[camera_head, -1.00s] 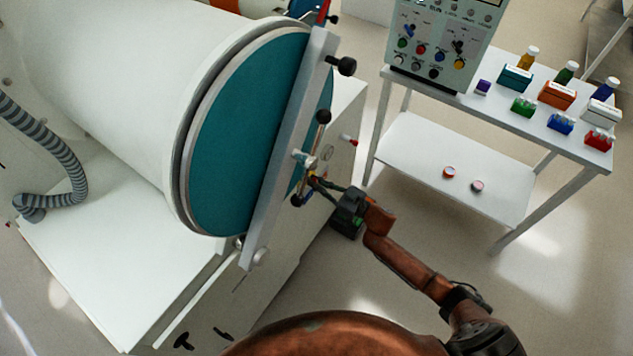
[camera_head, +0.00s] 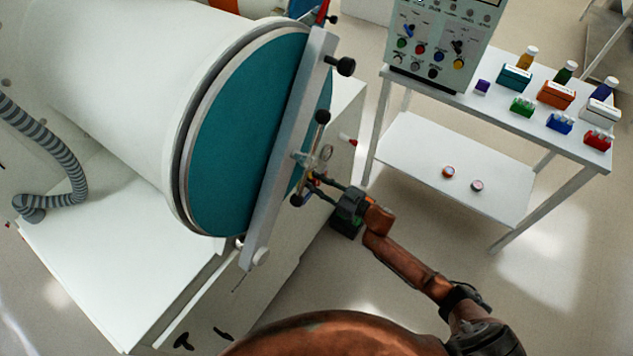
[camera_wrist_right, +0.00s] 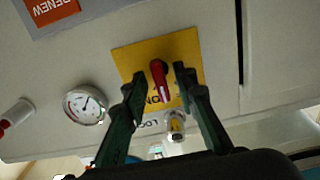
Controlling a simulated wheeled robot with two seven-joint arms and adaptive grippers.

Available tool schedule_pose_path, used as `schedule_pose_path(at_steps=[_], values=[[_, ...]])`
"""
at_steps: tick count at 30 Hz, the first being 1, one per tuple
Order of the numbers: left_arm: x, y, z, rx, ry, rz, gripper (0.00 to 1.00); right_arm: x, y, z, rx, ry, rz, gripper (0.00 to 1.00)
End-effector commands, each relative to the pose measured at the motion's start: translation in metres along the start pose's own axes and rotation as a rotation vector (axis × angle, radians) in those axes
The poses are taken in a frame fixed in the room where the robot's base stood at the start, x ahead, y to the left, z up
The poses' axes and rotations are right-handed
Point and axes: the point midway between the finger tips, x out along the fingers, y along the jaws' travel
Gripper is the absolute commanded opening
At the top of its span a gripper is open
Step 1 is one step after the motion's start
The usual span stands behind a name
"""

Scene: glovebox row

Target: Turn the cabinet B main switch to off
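The main switch shows in the right wrist view as a red handle (camera_wrist_right: 159,82) on a yellow plate (camera_wrist_right: 190,52). Its free end points down in that picture, beside upside-down lettering that appears to read ON. My right gripper (camera_wrist_right: 157,76) is open, with one dark green finger on each side of the red handle and visible gaps between. In the head view the right gripper (camera_head: 314,186) is at the cabinet's side face, beside the round teal door (camera_head: 245,135); the switch is hard to make out there. My left gripper is not in view.
A dial gauge (camera_wrist_right: 85,105) and a small metal lock-like fitting (camera_wrist_right: 175,126) sit near the plate. The door's grey bar (camera_head: 285,160) and black-knobbed handle (camera_head: 322,117) are close to my right gripper. A white table (camera_head: 480,115) with bottles and boxes stands right, with open floor between.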

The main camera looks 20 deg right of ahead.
Motion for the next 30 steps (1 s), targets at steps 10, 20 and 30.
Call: schedule_pose_path(at_steps=[10, 20, 30], values=[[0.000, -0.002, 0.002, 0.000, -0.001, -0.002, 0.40, -0.026, 0.000, 0.001, 0.000, -0.002, -0.001, 0.26], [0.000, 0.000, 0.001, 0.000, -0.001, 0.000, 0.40, -0.093, 0.000, 0.001, 0.000, -0.002, 0.000, 0.26], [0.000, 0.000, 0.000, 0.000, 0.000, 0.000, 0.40, -0.119, 0.000, 0.000, 0.000, 0.000, -0.001, 0.26]])
